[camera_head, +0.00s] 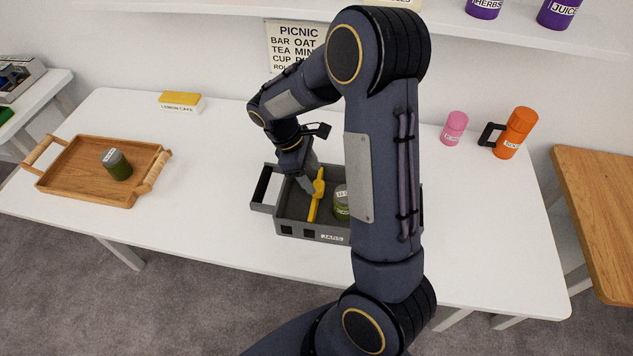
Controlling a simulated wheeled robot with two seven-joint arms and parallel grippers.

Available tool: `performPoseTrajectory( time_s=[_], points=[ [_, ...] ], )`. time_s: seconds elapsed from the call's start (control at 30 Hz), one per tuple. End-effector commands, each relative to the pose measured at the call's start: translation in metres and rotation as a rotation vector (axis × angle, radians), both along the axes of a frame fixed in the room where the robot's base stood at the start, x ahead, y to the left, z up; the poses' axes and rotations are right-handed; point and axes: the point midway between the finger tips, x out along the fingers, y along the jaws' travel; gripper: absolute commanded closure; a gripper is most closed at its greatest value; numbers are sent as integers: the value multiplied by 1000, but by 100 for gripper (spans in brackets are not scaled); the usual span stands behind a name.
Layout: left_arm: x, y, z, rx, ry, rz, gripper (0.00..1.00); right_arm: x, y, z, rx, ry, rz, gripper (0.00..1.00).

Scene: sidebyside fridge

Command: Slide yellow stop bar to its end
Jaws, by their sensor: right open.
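The yellow stop bar (313,209) stands across the inside of a grey crate (283,228) labelled JARS, left of the crate's middle as far as I can see. It has a raised yellow part near its back end. My right gripper (313,186) reaches down into the crate from the back left, with its fingers at this raised part. It is open; I cannot tell whether it touches the bar. A green jar (341,209) stands in the crate to the right of the bar. My right arm hides the crate's right part. My left gripper is not in view.
A wooden tray (60,183) with a green jar (117,165) is on the white table's left. A yellow-topped lemon cake box (181,102) lies at the back. A pink container (454,127) and an orange mug (515,133) stand at the back right. A shelf (560,35) overhangs the back.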

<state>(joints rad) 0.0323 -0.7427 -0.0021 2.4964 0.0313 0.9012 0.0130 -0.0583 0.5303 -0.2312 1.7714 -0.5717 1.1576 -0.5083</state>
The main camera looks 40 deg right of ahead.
Motion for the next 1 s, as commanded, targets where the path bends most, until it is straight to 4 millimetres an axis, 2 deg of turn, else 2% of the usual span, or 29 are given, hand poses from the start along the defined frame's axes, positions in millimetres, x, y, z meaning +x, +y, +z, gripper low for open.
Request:
performPoseTrajectory(
  time_s=[0.2, 0.53, 0.6, 0.67, 0.8, 0.9, 0.97, 1.0],
  points=[
    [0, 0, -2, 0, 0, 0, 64, 8, 7, 24, 0, -1, 0, 42],
    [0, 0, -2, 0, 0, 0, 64, 9, 8, 28, 1, 1, 0, 43],
    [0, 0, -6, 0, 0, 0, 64, 14, 11, 29, 6, -10, 0, 52],
    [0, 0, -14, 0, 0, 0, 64, 28, 22, 33, 24, -38, -1, 60],
    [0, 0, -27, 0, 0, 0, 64, 57, 49, 53, 82, -102, -1, 78],
    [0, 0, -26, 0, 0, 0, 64, 61, 54, 58, 99, -111, -1, 92],
    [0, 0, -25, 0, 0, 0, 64, 60, 53, 54, 99, -110, -3, 99],
    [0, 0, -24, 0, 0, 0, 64, 59, 52, 49, 98, -108, -3, 100]
  ],
)
